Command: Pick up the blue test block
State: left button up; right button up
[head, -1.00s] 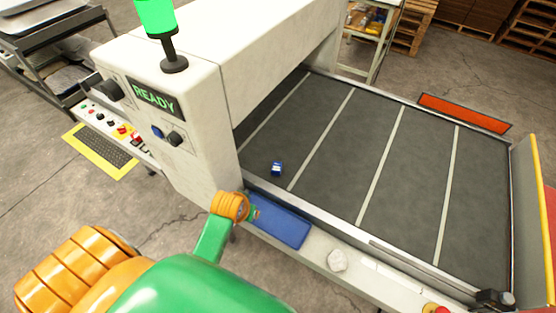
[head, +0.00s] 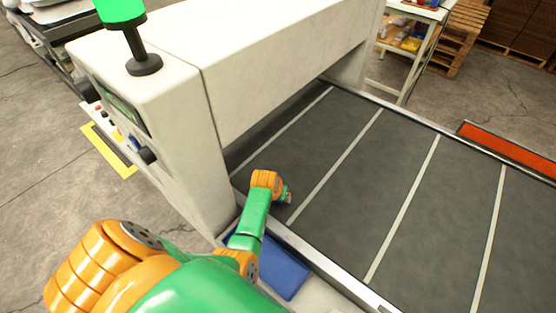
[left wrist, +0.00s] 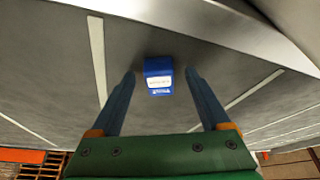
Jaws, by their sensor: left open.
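The blue test block (left wrist: 158,68), with a white label band, lies on the dark conveyor belt in the left wrist view. My left gripper (left wrist: 160,72) is open, with one finger on each side of the block in that view and a visible gap on both sides. I cannot tell whether the fingertips are level with the block or still above it. In the head view my left gripper (head: 287,194) is over the belt near its front rail, and the wrist and fingers hide most of the block. My right gripper is not in view.
The belt (head: 370,180) has pale cross stripes and is clear to the right. A white machine housing (head: 215,100) stands close to the left and spans the belt. A metal rail (head: 320,262) and a blue tray (head: 285,275) lie along the front edge.

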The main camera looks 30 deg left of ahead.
pick_arm(q)
jog(key=shift+w+f, duration=0.25)
jog(key=shift+w, duration=0.05)
jog(key=shift+r, duration=0.1)
jog(key=shift+s, duration=0.2)
jog(key=c, duration=0.4)
jog(key=shift+r, duration=0.1)
grip_shut()
